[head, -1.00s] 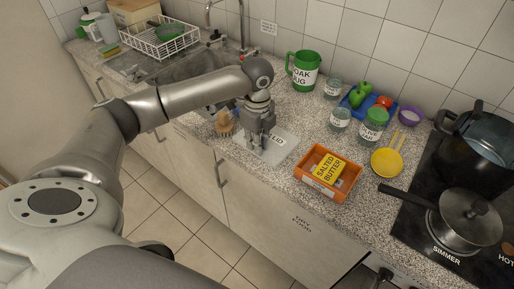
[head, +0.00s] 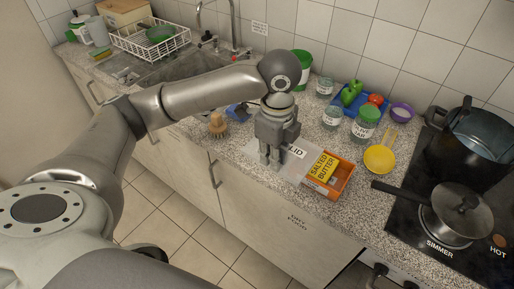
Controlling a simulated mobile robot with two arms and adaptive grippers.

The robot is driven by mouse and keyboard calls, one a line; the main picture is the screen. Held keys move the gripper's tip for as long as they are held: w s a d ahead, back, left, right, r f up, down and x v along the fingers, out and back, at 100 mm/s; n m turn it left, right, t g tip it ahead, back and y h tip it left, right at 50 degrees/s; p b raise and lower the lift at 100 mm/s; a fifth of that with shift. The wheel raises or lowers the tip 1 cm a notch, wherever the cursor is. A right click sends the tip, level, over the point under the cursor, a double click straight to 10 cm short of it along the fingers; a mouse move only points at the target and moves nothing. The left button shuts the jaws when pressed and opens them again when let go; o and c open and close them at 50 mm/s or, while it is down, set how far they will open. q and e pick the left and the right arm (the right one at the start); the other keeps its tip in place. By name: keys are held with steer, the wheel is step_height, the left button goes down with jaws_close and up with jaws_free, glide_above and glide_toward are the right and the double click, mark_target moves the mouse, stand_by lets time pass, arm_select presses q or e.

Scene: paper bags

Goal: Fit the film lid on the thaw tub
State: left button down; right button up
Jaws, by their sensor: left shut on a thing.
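The film lid (head: 293,163) is a pale, thin, see-through sheet marked LID. My left gripper (head: 270,161) is shut on it, pointing down near its left part, and appears to hold it above the counter. The thaw tub (head: 343,188) is an orange open box on the counter to the right, with a yellow block of salted butter (head: 322,167) inside. In the head view the lid's right part overlaps the tub's left side. How high the lid is above the tub is hard to tell. My right gripper is not in view.
A wooden brush (head: 217,124) stands left of the gripper. A green mug (head: 302,69), glass jars (head: 331,117), a blue tray (head: 343,100) and a yellow strainer (head: 380,158) stand behind and right. The stove with a lidded pan (head: 461,214) is at far right.

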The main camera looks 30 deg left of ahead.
arm_select(q)
steer(key=w+d+f+p, duration=0.1)
steer(key=w+d+p, duration=0.7)
steer(key=d, duration=0.1)
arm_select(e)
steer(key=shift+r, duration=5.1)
arm_select(q)
steer(key=shift+w+d+f+b, duration=0.1)
steer(key=shift+d+f+b, duration=0.1)
steer(key=shift+f+b, duration=1.05)
steer(key=shift+w+d+f+b, duration=0.15)
steer(key=shift+f+b, duration=0.4)
steer(key=shift+f, duration=1.4)
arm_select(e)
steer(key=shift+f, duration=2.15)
arm_select(q)
steer(key=shift+s, duration=0.1)
steer(key=shift+p, duration=0.85)
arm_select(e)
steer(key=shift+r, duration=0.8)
arm_select(q)
steer(key=shift+f+p, duration=0.3)
steer(key=shift+f, duration=0.45)
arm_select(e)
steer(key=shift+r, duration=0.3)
arm_select(q)
steer(key=c, duration=1.4)
jaws_free()
